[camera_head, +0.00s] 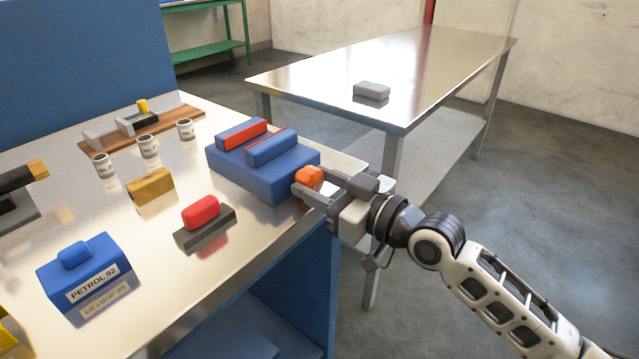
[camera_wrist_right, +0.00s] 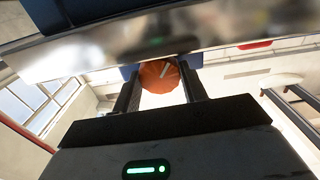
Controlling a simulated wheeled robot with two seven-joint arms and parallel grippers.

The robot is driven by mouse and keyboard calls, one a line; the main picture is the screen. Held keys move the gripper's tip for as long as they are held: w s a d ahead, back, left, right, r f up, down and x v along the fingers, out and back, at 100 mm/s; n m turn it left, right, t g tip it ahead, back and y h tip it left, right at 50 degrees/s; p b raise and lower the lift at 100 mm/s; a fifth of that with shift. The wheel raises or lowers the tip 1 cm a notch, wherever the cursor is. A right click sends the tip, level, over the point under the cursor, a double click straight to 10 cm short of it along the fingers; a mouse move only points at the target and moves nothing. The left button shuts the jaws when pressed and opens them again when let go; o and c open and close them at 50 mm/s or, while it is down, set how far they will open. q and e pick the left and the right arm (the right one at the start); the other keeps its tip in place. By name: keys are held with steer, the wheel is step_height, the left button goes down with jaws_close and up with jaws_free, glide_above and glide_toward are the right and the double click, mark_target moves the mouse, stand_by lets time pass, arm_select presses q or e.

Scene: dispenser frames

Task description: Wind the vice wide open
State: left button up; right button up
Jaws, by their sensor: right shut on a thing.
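The blue vice (camera_head: 262,178) sits at the right end of the bench top. Its two blue jaws with red faces stand on top, the far jaw (camera_head: 240,133) and the near jaw (camera_head: 272,149), with a narrow gap between them. An orange knob (camera_head: 309,176) is at the vice's right side. My right gripper (camera_head: 308,186) is shut on this knob. In the right wrist view the round orange knob (camera_wrist_right: 160,77) lies between the two dark fingers. My left gripper is not in view.
Near the vice are a red-topped block (camera_head: 201,211), a mustard block (camera_head: 151,188), several white cans (camera_head: 149,147) and a wooden board (camera_head: 163,125). A blue PETROL 92 box (camera_head: 80,270) stands at the front left. A steel table (camera_head: 440,66) holds a grey block (camera_head: 371,91).

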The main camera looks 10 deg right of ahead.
steer(key=n, duration=0.4)
steer(key=o, duration=1)
steer(key=shift+c, duration=0.2)
steer(key=shift+s, duration=0.1)
steer(key=v, duration=1.5)
steer(key=shift+s+d, duration=0.3)
